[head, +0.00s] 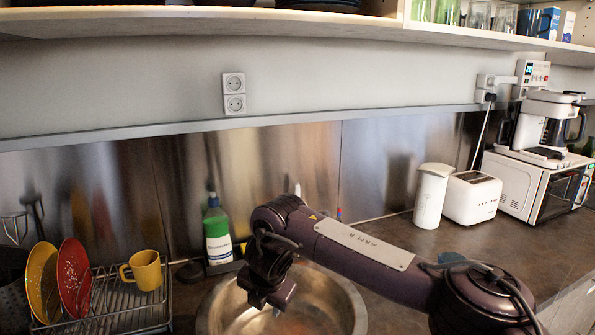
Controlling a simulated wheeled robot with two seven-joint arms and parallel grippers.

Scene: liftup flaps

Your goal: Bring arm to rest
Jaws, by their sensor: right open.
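My right arm reaches in from the lower right, across the counter. Its elbow is bent near the picture's middle, and the forearm drops toward the sink. My right gripper (267,299) hangs over the metal sink bowl (345,300). It is open, with nothing visible in it, though its fingers are dark and hard to make out. The open upper cabinet (300,22) runs along the top of the view, and its front flaps are out of frame. My left gripper is not in view.
A dish rack (130,308) with plates and a yellow mug (144,270) stands left of the sink. A green-white bottle (217,235) stands behind it. A white kettle (432,196), toaster (471,197), microwave (530,184) and coffee maker (545,122) stand at right.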

